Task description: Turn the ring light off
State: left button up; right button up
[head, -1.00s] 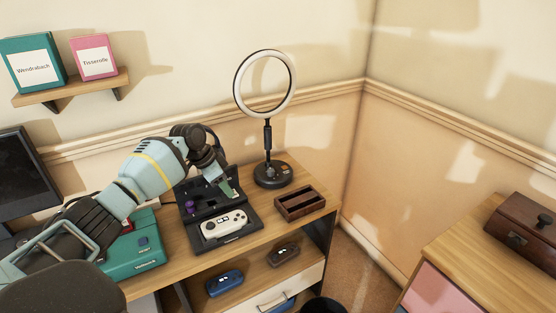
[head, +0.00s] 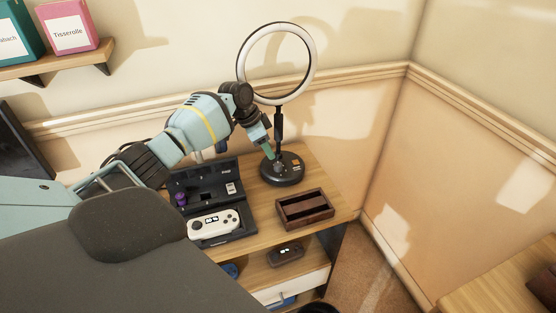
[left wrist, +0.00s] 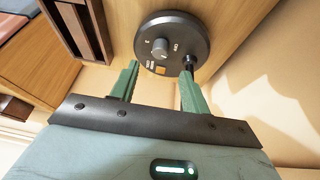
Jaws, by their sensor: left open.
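The ring light stands at the back of the desk, with a white ring (head: 312,58) and a round black base (head: 284,177). I cannot tell from the ring whether it is lit. In the left wrist view the base (left wrist: 168,24) carries a round grey knob (left wrist: 160,47), small white markings and an orange label. My left gripper (head: 271,153) is open just over the base. In the left wrist view its green fingers (left wrist: 158,72) point at the base, with the knob ahead of the gap between them, apart from the fingers. My right gripper is out of view.
An open black case (head: 212,180) with a white game controller (head: 213,223) lies left of the base. A brown wooden tray (head: 305,209) stands in front of the base. The wall is close behind. A dark object (head: 285,254) lies on the shelf below.

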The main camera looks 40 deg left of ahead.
aim_at(277, 164)
pick_arm(q)
jog(key=b+x, duration=0.1)
jog(key=x, duration=0.5)
jog(key=shift+f, duration=0.1)
jog(key=shift+x, duration=0.75)
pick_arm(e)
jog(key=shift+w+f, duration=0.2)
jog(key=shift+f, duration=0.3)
pick_arm(q)
jog(key=c, duration=1)
jog(key=shift+d+r+n+y+p, duration=0.15)
jog(key=shift+r+n+y+p, duration=0.2)
jog(key=shift+n+p, duration=0.55)
jog(key=shift+f+n+t+p, duration=0.1)
jog(key=shift+n+t+p, duration=0.25)
jog(key=shift+n, duration=0.15)
jog(key=shift+f, duration=0.2)
jog(key=o, duration=1)
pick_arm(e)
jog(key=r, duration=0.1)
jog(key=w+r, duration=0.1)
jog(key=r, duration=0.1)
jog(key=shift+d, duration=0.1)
